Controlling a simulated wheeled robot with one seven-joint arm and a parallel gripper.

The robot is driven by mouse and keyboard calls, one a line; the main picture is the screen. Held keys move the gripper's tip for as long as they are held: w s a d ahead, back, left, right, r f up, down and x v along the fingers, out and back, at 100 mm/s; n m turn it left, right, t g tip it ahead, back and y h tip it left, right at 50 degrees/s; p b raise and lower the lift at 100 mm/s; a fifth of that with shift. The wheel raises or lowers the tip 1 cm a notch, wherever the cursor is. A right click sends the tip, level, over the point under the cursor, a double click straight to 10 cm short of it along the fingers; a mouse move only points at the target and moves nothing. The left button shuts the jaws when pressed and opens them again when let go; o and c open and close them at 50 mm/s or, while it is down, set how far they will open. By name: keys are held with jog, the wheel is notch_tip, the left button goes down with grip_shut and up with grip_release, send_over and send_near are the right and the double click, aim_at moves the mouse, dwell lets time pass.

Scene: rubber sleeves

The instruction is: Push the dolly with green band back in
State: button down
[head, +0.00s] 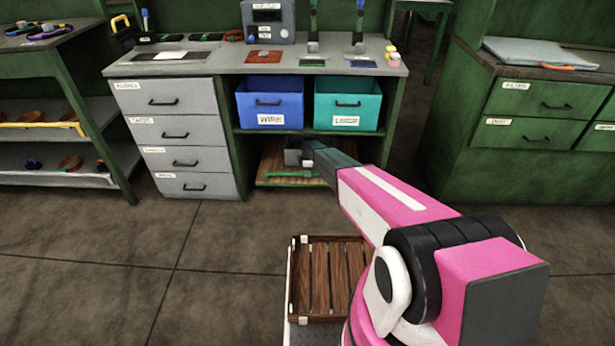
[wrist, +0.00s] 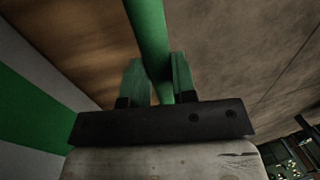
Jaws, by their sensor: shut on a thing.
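The dolly (head: 268,172) is a low wooden platform under the middle of the workbench, below the two bins. A green strip runs along its front, and a green bar (head: 288,175) shows there. My gripper (head: 310,172) reaches into this opening from the right, at the dolly's front. In the wrist view, my gripper (wrist: 157,82) has its two green-tinted fingers on either side of a green bar (wrist: 147,35), shut on it. My arm hides the dolly's right part.
A blue bin (head: 270,105) and a teal bin (head: 346,105) sit above the dolly. A grey drawer unit (head: 175,140) stands left of the opening. A slatted wooden crate (head: 330,275) is in front of me. Floor (head: 225,235) between is clear.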

jog(key=shift+w, duration=0.4)
jog(key=c, duration=0.9)
grip_release()
jog(key=shift+s, duration=0.1)
jog(key=shift+s, duration=0.1)
